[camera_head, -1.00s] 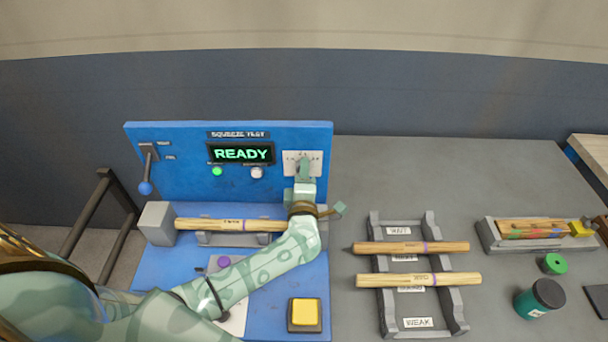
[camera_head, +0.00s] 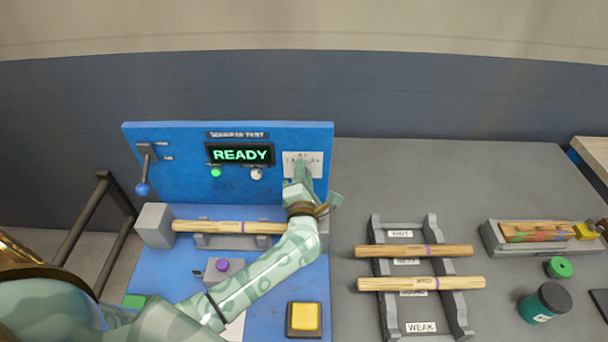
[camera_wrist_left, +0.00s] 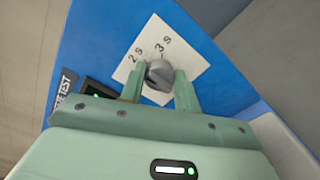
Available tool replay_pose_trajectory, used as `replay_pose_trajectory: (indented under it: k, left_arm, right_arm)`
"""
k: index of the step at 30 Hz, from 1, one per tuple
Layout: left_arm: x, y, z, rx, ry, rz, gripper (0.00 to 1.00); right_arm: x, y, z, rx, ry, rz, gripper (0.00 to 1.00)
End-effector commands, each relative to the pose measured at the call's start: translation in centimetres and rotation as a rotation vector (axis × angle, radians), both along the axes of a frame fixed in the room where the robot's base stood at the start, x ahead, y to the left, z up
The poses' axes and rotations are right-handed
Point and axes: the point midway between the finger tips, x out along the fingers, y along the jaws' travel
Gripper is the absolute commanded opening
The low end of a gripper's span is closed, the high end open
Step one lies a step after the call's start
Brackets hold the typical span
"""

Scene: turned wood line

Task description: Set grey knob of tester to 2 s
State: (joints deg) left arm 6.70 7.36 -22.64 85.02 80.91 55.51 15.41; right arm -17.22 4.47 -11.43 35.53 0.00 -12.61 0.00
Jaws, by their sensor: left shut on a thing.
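The tester (camera_head: 190,185) is a blue panel and base with a screen (camera_head: 240,154) reading READY. A white dial plate (camera_head: 318,158) sits at the panel's upper right; in the left wrist view the plate (camera_wrist_left: 196,62) carries the marks 2 s and 3 s. The grey knob (camera_wrist_left: 159,73) is round and lies between the fingers of my left gripper (camera_wrist_left: 160,88), which is shut on it. In the head view my left gripper (camera_head: 301,172) covers the knob. I cannot tell for sure which mark the knob points at. My right gripper is not in view.
A wooden handle (camera_head: 228,227) lies in the tester's holder. A blue-tipped lever (camera_head: 143,188) is at left, a yellow button (camera_head: 304,317) at front. Two wooden handles lie across a grey rack (camera_head: 376,300). A teal jar (camera_head: 543,303) stands at right; the table behind the rack is clear.

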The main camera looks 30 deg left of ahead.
Motion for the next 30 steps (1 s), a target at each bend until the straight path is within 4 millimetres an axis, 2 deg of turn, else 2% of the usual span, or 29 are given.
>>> replay_pose_trajectory:
  k: [9,10,12,23,26,30]
  left_arm:
    - [-0.1,-0.1,-0.3,-0.003,0.005,-0.002,0.09]
    - [-0.1,-0.1,-0.3,-0.003,0.005,-0.002,0.35]
    - [-0.1,-0.1,-0.3,-0.002,0.004,-0.001,0.54]
    - [-0.5,-0.3,-0.1,-0.002,0.002,-0.001,0.54]
    - [-1.7,-0.9,-0.1,-0.004,0.004,-0.001,0.54]
    - [-4.8,-2.3,-0.2,-0.005,0.006,-0.001,0.54]
  right_arm:
    - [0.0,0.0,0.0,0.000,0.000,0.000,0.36]
    - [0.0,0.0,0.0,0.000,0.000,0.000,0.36]
    - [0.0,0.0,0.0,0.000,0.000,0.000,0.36]
    - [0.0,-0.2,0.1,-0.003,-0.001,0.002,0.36]
    - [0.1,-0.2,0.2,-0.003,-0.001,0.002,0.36]
    - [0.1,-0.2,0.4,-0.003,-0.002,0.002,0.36]
